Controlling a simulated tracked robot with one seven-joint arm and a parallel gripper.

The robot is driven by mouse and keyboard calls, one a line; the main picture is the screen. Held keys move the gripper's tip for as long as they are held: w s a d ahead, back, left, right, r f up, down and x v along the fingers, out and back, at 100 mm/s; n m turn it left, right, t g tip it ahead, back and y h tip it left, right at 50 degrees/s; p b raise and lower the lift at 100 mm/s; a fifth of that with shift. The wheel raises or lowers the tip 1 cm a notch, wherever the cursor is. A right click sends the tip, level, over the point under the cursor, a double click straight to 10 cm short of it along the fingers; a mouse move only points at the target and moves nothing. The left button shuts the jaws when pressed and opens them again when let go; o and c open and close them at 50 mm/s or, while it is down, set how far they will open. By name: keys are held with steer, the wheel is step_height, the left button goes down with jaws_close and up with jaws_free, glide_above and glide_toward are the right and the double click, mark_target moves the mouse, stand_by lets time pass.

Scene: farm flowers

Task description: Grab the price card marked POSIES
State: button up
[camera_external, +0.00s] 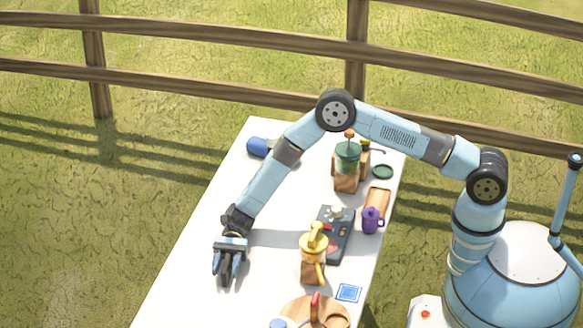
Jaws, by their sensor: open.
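My gripper (228,271) is at the left part of the white table, pointing down with its jaws open. I see nothing between its fingers, though the view is small. No card with readable POSIES lettering shows. A small flat square with a blue pattern (348,292) lies near the table's right edge, to the right of my gripper and well apart from it. I cannot tell whether it is a price card. The area right under my gripper is partly hidden by the gripper itself.
A yellow-topped wooden item (313,258), a dark tray-like block (334,239), a purple mug (371,221) and a green-topped grinder (347,160) stand along the right side. A round wooden board (333,311) is at the front. The table's left side (190,260) is clear.

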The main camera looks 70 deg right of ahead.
steer(key=shift+c, duration=0.5)
jaws_close()
